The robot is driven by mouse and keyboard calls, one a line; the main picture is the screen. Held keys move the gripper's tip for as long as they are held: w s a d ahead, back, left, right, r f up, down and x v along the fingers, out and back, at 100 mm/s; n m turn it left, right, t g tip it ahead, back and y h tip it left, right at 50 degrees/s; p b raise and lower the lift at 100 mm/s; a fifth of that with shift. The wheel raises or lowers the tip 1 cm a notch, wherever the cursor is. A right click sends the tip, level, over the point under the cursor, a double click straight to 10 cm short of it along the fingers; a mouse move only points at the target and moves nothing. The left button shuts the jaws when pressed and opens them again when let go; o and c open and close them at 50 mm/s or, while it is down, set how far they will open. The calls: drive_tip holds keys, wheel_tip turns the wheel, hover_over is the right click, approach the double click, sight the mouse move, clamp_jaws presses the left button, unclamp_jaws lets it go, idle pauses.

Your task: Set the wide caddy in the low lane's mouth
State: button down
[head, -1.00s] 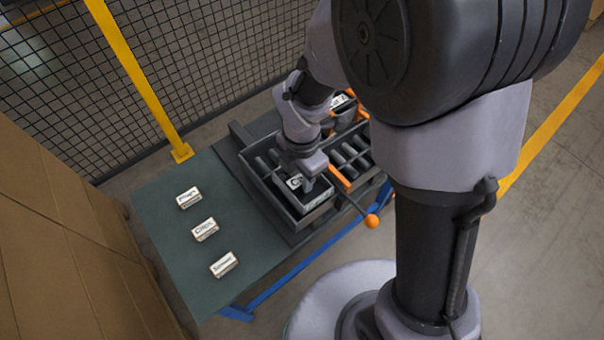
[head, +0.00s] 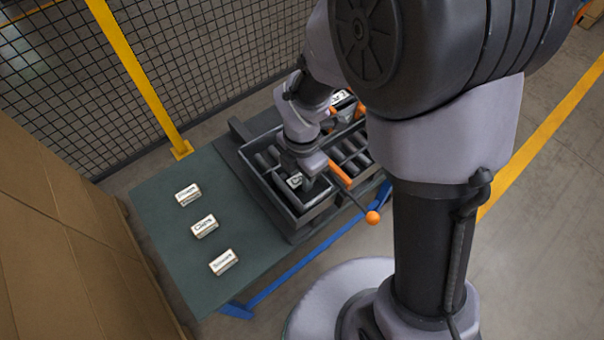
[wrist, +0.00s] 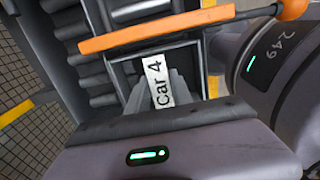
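A dark caddy (head: 318,190) with a white label is at the near end of the left roller lane (head: 266,158) of the black rack. In the wrist view its label (wrist: 157,82) reads "Car 4". My gripper (head: 308,178) is over this caddy, with its grey fingers down at it beside the label. The fingers look shut on it, though the grip itself is mostly hidden. The caddy looks level and within the lane's side walls. Whether it rests on the rollers cannot be told. Another white-labelled item (head: 340,97) is at the rack's far end, partly hidden by my arm.
An orange bar (head: 340,174) with a ball end (head: 373,217) lies close beside the caddy. A second roller lane (head: 350,150) is to the right. Three labelled blocks (head: 204,226) stand on the green table (head: 165,240). Mesh fencing is behind; brown panels are at left.

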drive_tip(key=c, duration=1.1)
unclamp_jaws()
drive_tip(key=shift+o, duration=0.2)
wheel_tip(320, 180, up, 18)
drive_tip(key=p, duration=0.8)
drive_tip(key=shift+f, duration=0.25)
